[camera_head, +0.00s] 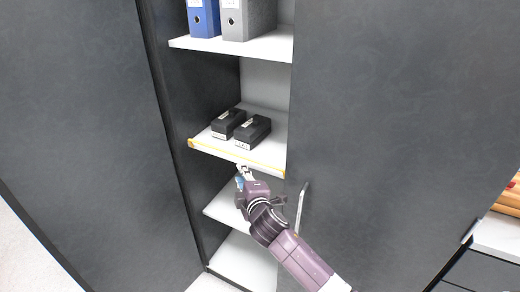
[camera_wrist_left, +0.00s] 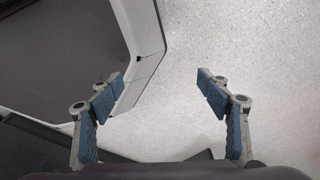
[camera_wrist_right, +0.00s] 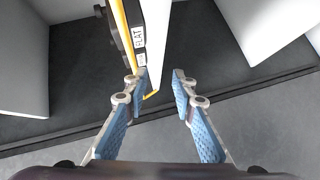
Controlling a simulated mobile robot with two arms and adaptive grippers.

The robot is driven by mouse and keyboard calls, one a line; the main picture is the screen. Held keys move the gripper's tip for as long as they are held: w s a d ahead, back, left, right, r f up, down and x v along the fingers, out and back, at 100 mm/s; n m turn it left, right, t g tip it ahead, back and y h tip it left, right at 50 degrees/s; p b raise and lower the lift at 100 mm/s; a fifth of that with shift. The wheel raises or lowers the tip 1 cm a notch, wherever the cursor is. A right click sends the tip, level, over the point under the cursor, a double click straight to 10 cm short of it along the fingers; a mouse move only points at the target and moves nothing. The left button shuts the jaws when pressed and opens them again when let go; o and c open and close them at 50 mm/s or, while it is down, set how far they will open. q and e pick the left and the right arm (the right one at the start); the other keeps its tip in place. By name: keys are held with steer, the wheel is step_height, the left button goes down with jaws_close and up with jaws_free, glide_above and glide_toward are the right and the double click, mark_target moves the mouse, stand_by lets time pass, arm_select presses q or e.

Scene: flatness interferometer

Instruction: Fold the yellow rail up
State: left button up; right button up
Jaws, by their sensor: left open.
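The yellow rail (camera_head: 235,159) runs along the front edge of the middle shelf (camera_head: 268,112) in the open cabinet. My right gripper (camera_head: 243,170) is at that front edge, close to the middle of the rail. In the right wrist view a yellow strip (camera_wrist_right: 120,20) borders the white shelf, and a yellow end shows between the fingers. There my right gripper (camera_wrist_right: 159,74) is open, its fingers on either side of the shelf edge; I cannot tell whether they touch the rail. My left gripper (camera_wrist_left: 160,80) is open and empty above the floor; the head view does not show it.
Two black boxes (camera_head: 252,132) with white labels stand on the middle shelf behind the rail. Blue (camera_head: 203,18) and grey (camera_head: 246,18) binders stand on the shelf above. A cabinet door (camera_head: 400,120) with a vertical handle (camera_head: 301,207) is to the right. Lower shelves (camera_head: 245,262) look empty.

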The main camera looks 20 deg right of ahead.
mark_target(235, 155)
steer(key=shift+t, duration=0.3)
steer(key=w, duration=0.2)
steer(key=w+r, duration=0.1)
steer(key=w, duration=0.2)
steer(key=w+d+r, duration=0.1)
steer(key=w, duration=0.1)
steer(key=shift+w+r, duration=0.2)
steer(key=shift+w, duration=0.15)
arm_select(q)
steer(key=shift+s+d+r, duration=0.1)
steer(key=shift+d, duration=0.1)
arm_select(e)
steer(key=shift+w, duration=0.15)
jaws_close()
